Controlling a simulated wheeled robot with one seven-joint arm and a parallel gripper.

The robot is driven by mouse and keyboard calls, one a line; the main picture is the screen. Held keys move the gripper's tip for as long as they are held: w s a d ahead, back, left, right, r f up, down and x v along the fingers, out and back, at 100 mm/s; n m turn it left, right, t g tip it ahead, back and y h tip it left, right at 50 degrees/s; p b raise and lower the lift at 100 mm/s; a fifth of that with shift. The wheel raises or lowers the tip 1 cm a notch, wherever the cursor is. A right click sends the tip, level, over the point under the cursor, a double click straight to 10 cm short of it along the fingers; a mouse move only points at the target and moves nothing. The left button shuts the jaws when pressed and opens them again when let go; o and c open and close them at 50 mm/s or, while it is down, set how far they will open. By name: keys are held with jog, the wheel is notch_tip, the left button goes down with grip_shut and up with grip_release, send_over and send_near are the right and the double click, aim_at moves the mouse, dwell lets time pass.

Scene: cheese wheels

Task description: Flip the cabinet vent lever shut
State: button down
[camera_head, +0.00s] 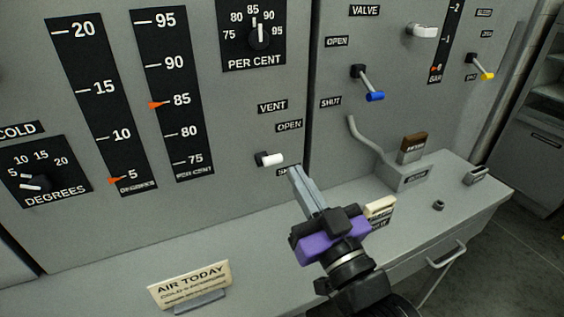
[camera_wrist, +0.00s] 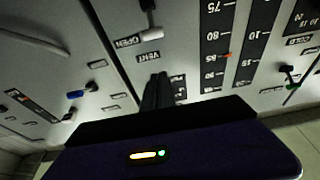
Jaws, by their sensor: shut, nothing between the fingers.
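The vent lever (camera_head: 271,159) has a white handle on a dark mount and sits below the VENT and OPEN labels. It sticks out from the panel, and I cannot tell exactly how far it is tilted. It also shows in the wrist view (camera_wrist: 151,34), with its white end beside the OPEN label. My gripper (camera_head: 298,172) is shut and empty, its grey fingers just right of the lever and slightly lower in the head view. In the wrist view the fingertips (camera_wrist: 160,76) show apart from the lever. The fingers partly cover the SHUT label (camera_head: 282,171).
A blue-tipped valve lever (camera_head: 374,96) and a bent grey pipe (camera_head: 366,139) stand to the right. A shelf (camera_head: 240,245) runs below the panel, holding an AIR TODAY card (camera_head: 190,285) and a cream block (camera_head: 381,207) close to my gripper.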

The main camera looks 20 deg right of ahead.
notch_tip(320, 180, up, 3)
jog(key=p, duration=0.2)
send_over(269, 160)
jog(key=s+d, duration=0.1)
jog(key=shift+s+d+f, duration=0.1)
jog(key=shift+s+f, duration=0.1)
jog(key=shift+f, duration=0.9)
jog(key=shift+s+f, duration=0.2)
jog(key=shift+f, duration=0.9)
